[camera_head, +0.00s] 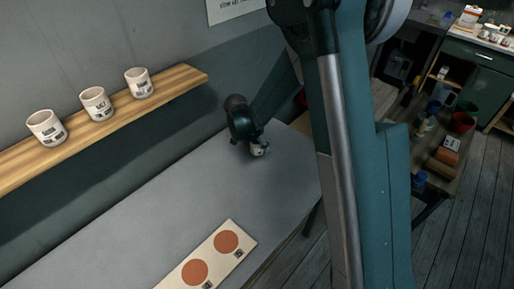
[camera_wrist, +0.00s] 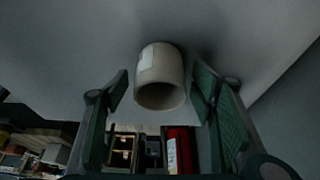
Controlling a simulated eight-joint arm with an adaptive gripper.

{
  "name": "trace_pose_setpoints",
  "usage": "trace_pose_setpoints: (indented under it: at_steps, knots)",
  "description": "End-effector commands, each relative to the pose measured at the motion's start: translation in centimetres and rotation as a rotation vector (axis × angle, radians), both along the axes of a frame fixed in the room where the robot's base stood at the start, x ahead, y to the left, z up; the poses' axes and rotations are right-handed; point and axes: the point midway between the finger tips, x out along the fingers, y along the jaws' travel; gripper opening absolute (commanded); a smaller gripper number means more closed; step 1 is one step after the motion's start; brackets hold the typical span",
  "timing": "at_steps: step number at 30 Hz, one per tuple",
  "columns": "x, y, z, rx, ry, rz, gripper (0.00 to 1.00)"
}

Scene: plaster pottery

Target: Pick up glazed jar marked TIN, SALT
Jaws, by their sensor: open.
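A small pale jar (camera_head: 259,150) stands on the grey table under my gripper (camera_head: 251,138), partly hidden by it in the head view. In the wrist view the same jar (camera_wrist: 160,72) is cream-coloured with its open rim toward the camera. A white label shows on its side, but its writing is not readable. My gripper (camera_wrist: 162,84) is open, with one finger on each side of the jar. Gaps show between the fingers and the jar. Three more pale jars with dark label marks stand on the shelf; I cannot read which is TIN or SALT.
The wooden wall shelf (camera_head: 180,82) holds the left jar (camera_head: 46,128), middle jar (camera_head: 97,105) and right jar (camera_head: 139,83). A pale board (camera_head: 216,254) with two orange-brown discs lies at the front of the grey table (camera_head: 130,210). The table's middle is clear.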

Motion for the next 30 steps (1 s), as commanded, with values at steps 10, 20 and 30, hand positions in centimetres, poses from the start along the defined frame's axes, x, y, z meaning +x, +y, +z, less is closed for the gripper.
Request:
trace_pose_setpoints:
  at_steps: [10,20,30]
  knots:
    - [-0.01,0.02,0.01,0.000,0.000,0.000,0.56]
    - [-0.02,0.01,0.02,0.000,0.000,0.000,0.25]
    - [-0.02,0.02,0.30,0.000,0.000,0.000,0.25]
